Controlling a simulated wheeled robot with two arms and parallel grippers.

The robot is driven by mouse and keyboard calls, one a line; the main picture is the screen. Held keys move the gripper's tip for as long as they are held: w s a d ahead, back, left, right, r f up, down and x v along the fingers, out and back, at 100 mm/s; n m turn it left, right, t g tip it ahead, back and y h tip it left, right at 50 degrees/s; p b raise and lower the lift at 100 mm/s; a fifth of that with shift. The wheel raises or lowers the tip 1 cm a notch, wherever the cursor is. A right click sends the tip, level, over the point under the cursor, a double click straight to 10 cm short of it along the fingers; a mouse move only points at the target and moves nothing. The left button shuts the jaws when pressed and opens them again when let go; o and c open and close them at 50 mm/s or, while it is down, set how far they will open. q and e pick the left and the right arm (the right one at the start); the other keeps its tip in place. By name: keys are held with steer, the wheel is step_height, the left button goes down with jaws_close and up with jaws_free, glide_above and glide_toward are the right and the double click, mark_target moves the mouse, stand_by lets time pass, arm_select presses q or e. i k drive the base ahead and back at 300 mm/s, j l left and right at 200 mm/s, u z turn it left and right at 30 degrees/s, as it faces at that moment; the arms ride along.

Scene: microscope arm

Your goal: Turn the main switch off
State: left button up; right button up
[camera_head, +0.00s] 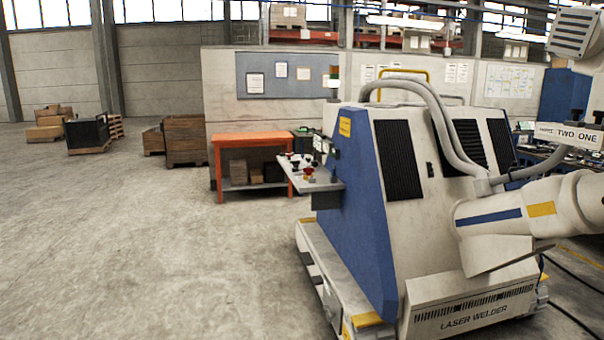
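A large white and blue machine marked LASER WELDER (365,205) stands at the right. A grey control shelf (325,183) juts out from its left side, with small red and black controls (309,174) on it. More small dark fittings (333,153) sit on the machine's side above the shelf. All are seen from far off and at a slant, so I cannot tell which one is the main switch or how it is set. Neither of my grippers is in view.
An orange workbench (262,139) with boxes on its lower shelf stands behind the control shelf. Wooden crates (185,137) and a dark box (87,134) stand farther back. Dark cables (575,318) lie on the floor at lower right. The floor (150,240) at left is clear.

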mark_target(308, 171)
steer(key=i, duration=1.05)
steer(key=i+j, duration=0.1)
steer(key=i, duration=0.9)
steer(key=i+z, duration=0.1)
steer(key=i, duration=0.95)
steer(key=i+j, duration=0.2)
steer(key=i, duration=0.8)
